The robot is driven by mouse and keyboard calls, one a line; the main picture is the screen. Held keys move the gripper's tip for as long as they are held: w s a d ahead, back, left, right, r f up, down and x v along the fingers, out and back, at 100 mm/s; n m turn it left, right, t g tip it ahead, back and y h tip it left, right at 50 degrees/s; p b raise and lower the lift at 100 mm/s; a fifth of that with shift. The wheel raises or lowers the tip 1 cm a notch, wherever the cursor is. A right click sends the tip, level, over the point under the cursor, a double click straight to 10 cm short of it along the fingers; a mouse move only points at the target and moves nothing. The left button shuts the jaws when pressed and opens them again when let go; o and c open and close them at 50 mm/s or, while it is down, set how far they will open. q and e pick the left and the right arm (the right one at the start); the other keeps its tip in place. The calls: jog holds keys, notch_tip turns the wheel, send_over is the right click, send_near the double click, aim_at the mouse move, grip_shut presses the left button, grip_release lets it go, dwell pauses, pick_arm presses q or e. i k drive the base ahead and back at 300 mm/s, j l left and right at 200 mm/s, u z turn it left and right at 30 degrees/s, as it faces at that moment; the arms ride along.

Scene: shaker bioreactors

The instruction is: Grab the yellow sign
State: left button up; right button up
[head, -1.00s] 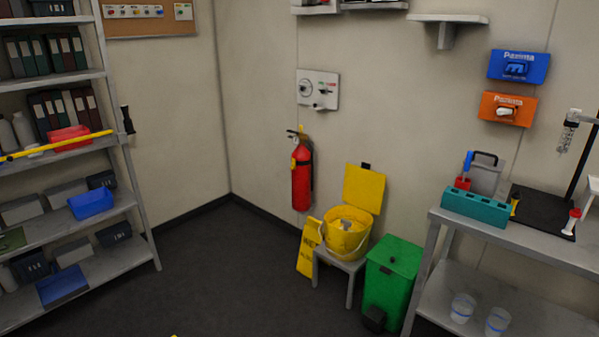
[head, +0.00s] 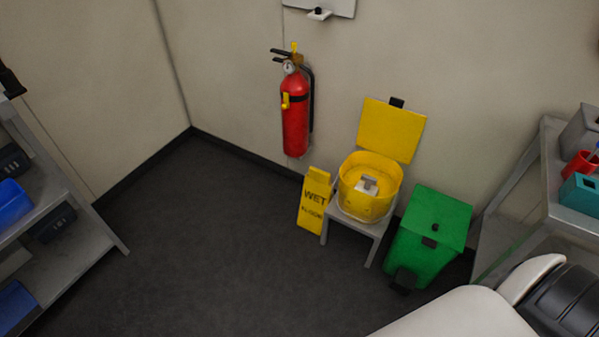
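The yellow sign (head: 314,203) with dark "WET FLOOR" lettering stands on the floor near the back wall, in the middle of the head view. It leans slightly and is just left of a small grey stool, whose leg is close to its right edge. Its front face shows; its back is hidden. A white and black part of my arm shows at the bottom right. Neither of my grippers is in view.
A yellow bucket (head: 366,190) with its lid raised sits on the grey stool (head: 352,228). A green pedal bin (head: 432,238) stands to its right. A red fire extinguisher (head: 295,112) hangs on the wall. Shelves stand left, a bench right. The floor (head: 215,250) before the sign is clear.

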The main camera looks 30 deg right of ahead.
aim_at(316, 193)
jog(key=i+z, duration=0.3)
jog(key=i+j+z, duration=0.3)
jog(key=i, duration=0.2)
jog(key=i+j+z, duration=0.35)
jog(key=i+l, duration=0.05)
jog(key=l, duration=0.05)
